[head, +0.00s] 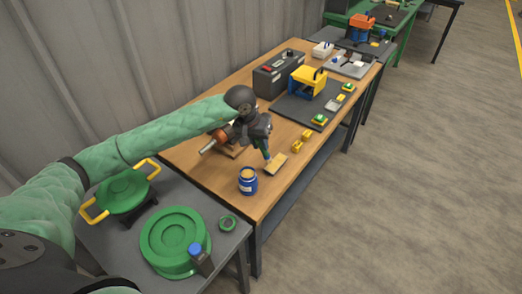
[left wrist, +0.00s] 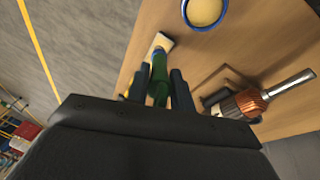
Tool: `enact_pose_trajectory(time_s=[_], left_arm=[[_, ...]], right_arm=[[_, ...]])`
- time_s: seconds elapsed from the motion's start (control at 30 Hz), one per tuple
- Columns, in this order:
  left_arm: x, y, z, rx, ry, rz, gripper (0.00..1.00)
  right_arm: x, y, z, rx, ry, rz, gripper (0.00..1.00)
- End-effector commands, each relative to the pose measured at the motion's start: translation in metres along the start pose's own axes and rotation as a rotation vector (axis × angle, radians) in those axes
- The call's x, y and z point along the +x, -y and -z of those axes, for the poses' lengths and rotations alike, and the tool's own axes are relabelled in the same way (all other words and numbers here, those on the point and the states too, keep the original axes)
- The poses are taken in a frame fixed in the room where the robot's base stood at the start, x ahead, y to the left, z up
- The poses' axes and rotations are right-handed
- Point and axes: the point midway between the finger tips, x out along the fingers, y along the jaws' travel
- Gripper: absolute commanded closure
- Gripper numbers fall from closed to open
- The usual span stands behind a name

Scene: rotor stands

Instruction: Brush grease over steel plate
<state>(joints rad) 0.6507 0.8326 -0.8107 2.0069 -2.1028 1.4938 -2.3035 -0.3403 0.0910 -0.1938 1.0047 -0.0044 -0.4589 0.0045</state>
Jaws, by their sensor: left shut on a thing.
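My left gripper (head: 262,146) is shut on the green handle of a brush (left wrist: 158,82), which points down to the table. At the brush's lower end is a pale tan flat rectangle (head: 277,163), which also shows in the left wrist view (left wrist: 159,45). I cannot tell whether it is the steel plate or the brush's wide bristles, nor whether it touches the tabletop. An open blue jar (head: 248,187) of pale yellow grease (left wrist: 205,10) stands upright near the table's front edge, nearer the camera than the brush. My right gripper is out of view.
A tool with an orange-brown part and metal shaft (left wrist: 262,98) lies beside the gripper. Yellow blocks (head: 301,141) lie to the right on the wooden table (head: 215,177). Green round items (head: 172,240) sit on the grey table.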

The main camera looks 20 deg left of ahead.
Motion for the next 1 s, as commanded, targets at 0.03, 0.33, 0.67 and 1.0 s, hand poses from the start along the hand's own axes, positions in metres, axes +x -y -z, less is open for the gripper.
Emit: enact_pose_trajectory(time_s=[0.03,0.33,0.67,1.0], left_arm=[[-0.005,0.000,0.002,-0.001,-0.002,0.001,1.00],[-0.024,0.001,0.007,-0.012,-0.003,0.003,1.00],[-0.026,0.000,0.008,-0.013,-0.003,0.002,1.00],[-0.025,0.000,0.007,-0.012,-0.003,0.003,1.00]], right_arm=[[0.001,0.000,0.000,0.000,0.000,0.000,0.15],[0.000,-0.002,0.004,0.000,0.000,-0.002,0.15],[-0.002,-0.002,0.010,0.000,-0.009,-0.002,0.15],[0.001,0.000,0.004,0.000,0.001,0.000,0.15]])
